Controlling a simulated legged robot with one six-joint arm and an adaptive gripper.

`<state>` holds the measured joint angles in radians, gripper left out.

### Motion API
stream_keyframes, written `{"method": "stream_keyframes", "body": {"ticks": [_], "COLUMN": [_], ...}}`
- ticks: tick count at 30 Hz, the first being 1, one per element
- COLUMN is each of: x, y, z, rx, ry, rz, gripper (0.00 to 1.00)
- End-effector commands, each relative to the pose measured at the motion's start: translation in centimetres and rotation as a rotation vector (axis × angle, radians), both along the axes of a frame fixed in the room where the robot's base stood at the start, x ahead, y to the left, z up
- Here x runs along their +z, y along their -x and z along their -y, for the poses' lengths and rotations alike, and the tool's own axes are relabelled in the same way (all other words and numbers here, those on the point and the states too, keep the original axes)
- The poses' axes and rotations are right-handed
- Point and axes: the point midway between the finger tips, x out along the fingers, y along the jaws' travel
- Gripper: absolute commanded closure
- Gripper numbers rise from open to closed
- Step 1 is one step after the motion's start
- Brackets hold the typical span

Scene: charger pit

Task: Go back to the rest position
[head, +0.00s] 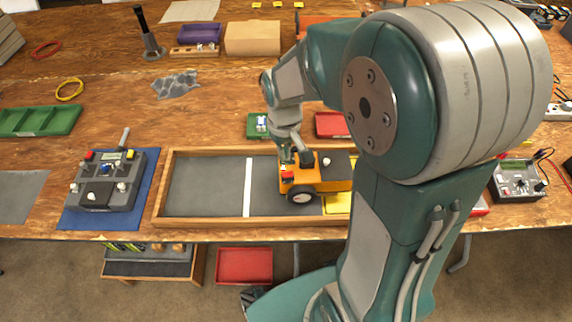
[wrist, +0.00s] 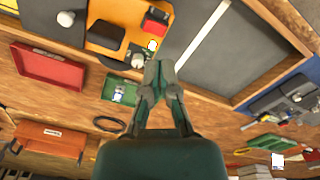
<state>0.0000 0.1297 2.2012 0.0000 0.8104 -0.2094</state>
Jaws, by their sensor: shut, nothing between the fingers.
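My gripper (head: 286,158) is shut and empty. In the head view it hangs at the back left corner of the orange wheeled vehicle (head: 303,183). In the wrist view the closed fingertips (wrist: 157,75) point toward the vehicle (wrist: 112,32), close to its red block and small white-topped part. I cannot tell whether the fingers touch it. The vehicle stands in the right part of the wooden-framed pit (head: 205,222), partly over a yellow pad (head: 338,203). A white stripe (head: 248,187) crosses the dark pit floor. My arm hides the pit's right end.
A grey control box (head: 104,180) stands on a blue mat left of the pit. Green (head: 257,125) and red (head: 331,125) trays lie behind the pit. A black upright tool (head: 148,35) stands farther back. A meter box (head: 518,178) is at right. Bare wood lies behind the pit's left half.

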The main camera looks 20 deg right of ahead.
Motion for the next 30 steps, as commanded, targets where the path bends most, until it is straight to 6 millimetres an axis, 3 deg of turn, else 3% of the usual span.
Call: {"method": "stream_keyframes", "body": {"ticks": [7,10,21,30], "x": [0.1,1.0,9.5,13.9], "y": [0.0,0.4,5.6,11.2], "z": [0.0,0.0,0.0,0.0], "rx": [0.000,-0.007,-0.095,-0.167], "ry": [0.000,0.000,-0.012,-0.034], "rz": [0.001,0.023,0.233,0.407], "gripper": [1.00,1.00,1.00,1.00]}}
